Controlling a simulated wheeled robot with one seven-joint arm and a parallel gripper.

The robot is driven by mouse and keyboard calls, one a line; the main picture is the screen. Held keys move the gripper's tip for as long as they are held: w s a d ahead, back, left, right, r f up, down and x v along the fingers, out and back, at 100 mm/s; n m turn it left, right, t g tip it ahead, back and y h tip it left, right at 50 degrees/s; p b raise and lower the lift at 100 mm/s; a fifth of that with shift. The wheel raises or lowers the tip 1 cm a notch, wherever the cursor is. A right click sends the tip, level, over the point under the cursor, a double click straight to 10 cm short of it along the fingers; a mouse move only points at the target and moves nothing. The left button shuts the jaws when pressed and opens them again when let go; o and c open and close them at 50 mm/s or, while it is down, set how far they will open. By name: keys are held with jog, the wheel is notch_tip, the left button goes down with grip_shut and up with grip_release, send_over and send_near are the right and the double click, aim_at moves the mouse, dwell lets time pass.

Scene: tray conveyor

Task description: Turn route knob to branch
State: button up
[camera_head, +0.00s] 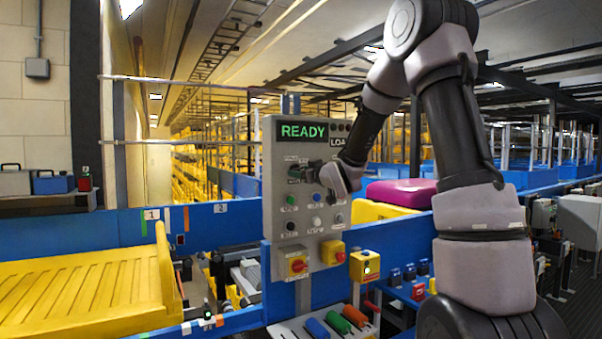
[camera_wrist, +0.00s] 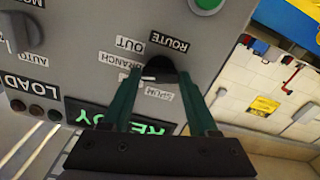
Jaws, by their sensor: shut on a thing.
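The grey control panel (camera_head: 272,215) stands upright in the middle of the head view, with a green READY display (camera_head: 303,131). The dark route knob (camera_wrist: 160,66) is in the wrist view, beside upside-down labels ROUTE, OUT and BRANCH (camera_wrist: 119,60). A small white mark shows at the knob's lower left in that view; I cannot tell exactly which label it points to. My gripper (camera_wrist: 160,74) has its two green fingers on either side of the knob and is shut on it. In the head view, my gripper (camera_head: 306,173) is at the panel's upper part and hides the knob.
A green button (camera_wrist: 207,3) and another dark knob (camera_wrist: 20,32) sit near the route knob. A yellow tray (camera_head: 85,290) lies at left. A magenta object (camera_head: 400,192) is behind my arm.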

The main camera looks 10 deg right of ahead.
jog(key=shift+m, duration=0.3)
jog(key=o, duration=1.4)
jog(key=shift+s, duration=0.1)
jog(key=v, duration=1)
jog(key=shift+s+d, duration=0.15)
jog(key=shift+s, duration=0.15)
